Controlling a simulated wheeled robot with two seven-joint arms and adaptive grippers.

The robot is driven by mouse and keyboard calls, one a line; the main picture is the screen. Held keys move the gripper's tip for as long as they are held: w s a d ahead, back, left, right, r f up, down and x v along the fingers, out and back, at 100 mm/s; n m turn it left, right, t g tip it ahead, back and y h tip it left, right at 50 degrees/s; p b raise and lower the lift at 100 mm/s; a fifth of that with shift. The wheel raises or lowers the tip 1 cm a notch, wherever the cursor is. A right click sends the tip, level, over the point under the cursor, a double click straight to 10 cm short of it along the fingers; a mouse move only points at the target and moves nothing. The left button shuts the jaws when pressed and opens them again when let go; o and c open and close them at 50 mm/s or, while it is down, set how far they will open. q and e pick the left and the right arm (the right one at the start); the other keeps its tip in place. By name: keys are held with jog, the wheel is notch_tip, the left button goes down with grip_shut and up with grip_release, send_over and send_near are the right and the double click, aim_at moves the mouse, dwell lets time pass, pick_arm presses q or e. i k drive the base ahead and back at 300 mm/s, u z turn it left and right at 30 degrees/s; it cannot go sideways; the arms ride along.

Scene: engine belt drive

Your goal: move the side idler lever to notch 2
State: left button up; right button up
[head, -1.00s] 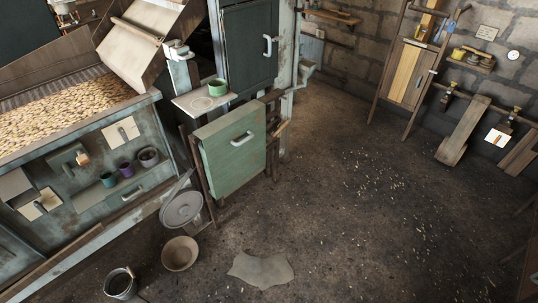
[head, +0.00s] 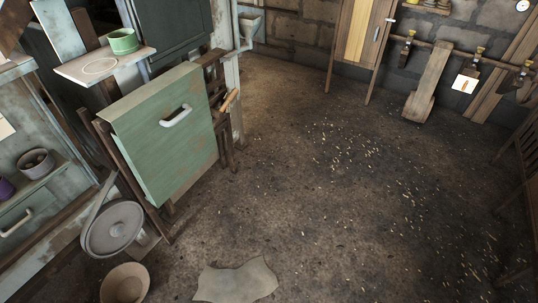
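A short light-wood handle (head: 229,100) sticks out at the right side of a dark wooden frame, behind the green panel. I cannot tell whether it is the side idler lever. No numbered notches can be made out. The green panel (head: 165,135) with a white pull handle (head: 176,116) stands upright at the left and hides much of what lies behind it. Neither of my grippers is in view.
A grey round lidded thing (head: 112,229), a tan bowl (head: 125,285) and a flat grey scrap (head: 236,281) lie at the lower left. A green cup (head: 122,41) stands on a small shelf. The middle floor (head: 320,190) is open, with scattered grains.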

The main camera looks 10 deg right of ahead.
aim_at(219, 114)
jog(key=z, duration=0.15)
jog(key=i, duration=1.15)
jog(key=u, duration=0.5)
jog(key=i, duration=0.8)
jog(key=u, duration=0.4)
